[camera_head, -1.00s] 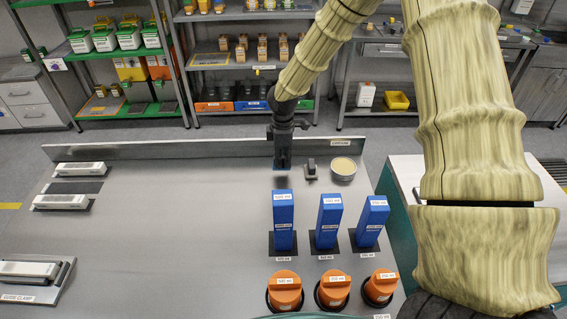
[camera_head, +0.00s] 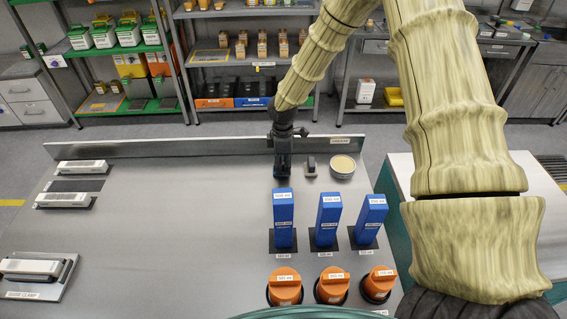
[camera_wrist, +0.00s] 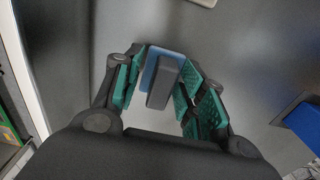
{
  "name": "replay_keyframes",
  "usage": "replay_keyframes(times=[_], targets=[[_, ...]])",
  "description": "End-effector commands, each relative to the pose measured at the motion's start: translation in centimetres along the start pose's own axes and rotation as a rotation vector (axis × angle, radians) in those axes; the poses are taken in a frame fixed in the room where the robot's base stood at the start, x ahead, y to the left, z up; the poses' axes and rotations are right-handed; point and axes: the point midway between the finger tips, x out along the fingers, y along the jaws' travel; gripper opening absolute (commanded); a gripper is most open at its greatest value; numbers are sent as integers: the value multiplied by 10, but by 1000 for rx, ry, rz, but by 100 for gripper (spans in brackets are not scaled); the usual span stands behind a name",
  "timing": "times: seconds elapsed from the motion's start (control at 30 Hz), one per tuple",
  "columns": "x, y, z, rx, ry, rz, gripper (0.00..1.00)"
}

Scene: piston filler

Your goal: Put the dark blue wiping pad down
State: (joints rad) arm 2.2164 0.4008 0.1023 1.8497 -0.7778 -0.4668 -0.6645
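The dark blue wiping pad (camera_wrist: 150,63) shows in the wrist view, a flat blue plate with a dark grey block handle on it. My gripper (camera_wrist: 163,70) has its green-lined fingers on either side of the handle, close against it, and looks shut on it. In the head view my gripper (camera_head: 283,172) points down, low over the back of the grey worktop (camera_head: 170,220), behind the left blue box. The pad is hard to make out there. Whether its underside touches the worktop cannot be told.
A small grey block (camera_head: 310,167) and a round dish (camera_head: 342,166) stand just right of my gripper. Blue boxes (camera_head: 283,220) and orange-capped containers (camera_head: 285,288) stand in front. A low rail (camera_head: 200,147) runs behind. The worktop's middle is clear.

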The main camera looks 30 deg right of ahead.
Motion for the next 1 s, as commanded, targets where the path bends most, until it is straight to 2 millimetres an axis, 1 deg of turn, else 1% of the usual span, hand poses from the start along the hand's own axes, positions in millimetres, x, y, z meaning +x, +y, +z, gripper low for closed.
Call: replay_keyframes(times=[0.17,0.37,0.57,1.0], targets=[[0,0,0,0,0,0,41],[-8,1,0,0,1,2,41],[-29,0,0,0,1,2,41],[-87,1,0,0,1,3,41]])
